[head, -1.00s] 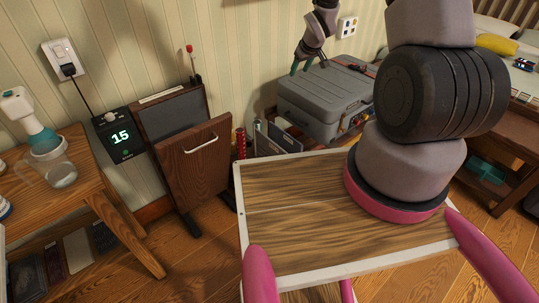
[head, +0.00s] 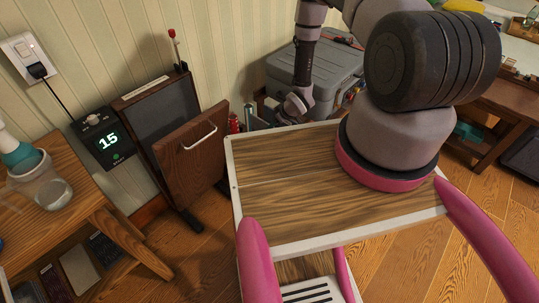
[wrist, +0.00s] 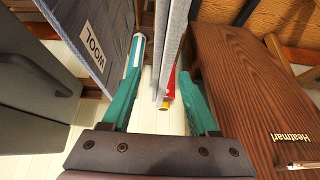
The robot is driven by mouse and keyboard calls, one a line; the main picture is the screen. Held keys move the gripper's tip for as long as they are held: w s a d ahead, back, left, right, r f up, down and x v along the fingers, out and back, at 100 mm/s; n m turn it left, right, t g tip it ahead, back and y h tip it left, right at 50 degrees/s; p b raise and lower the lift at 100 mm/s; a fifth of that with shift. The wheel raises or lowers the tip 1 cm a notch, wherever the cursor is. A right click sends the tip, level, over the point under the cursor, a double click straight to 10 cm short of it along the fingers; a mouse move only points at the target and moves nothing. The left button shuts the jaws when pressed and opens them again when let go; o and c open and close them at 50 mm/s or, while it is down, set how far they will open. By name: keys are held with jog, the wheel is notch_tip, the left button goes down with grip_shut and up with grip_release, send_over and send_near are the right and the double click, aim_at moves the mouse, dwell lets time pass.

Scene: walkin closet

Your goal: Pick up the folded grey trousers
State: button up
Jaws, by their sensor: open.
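My gripper (wrist: 163,72) is open, with its teal fingers pointing down in the wrist view. A pale grey, two-layered upright slab (wrist: 178,40), seen edge-on, runs between the fingers; it appears to be the folded grey trousers. I cannot see whether either finger touches it. In the head view my gripper (head: 296,104) is low behind the wooden tray, its fingertips hidden, and I cannot pick out the trousers there.
A dark grey panel labelled WOOL (wrist: 85,45) stands close on the left in the wrist view, a brown wooden panel (wrist: 245,95) on the right. The grey case (head: 315,75) and open wooden press (head: 190,150) flank my gripper. The striped wall is close behind.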

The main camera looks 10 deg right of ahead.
jog(key=x, duration=0.6)
jog(key=shift+w+a+f, duration=0.2)
jog(key=shift+w+f, duration=0.05)
grip_shut()
dwell(1.2)
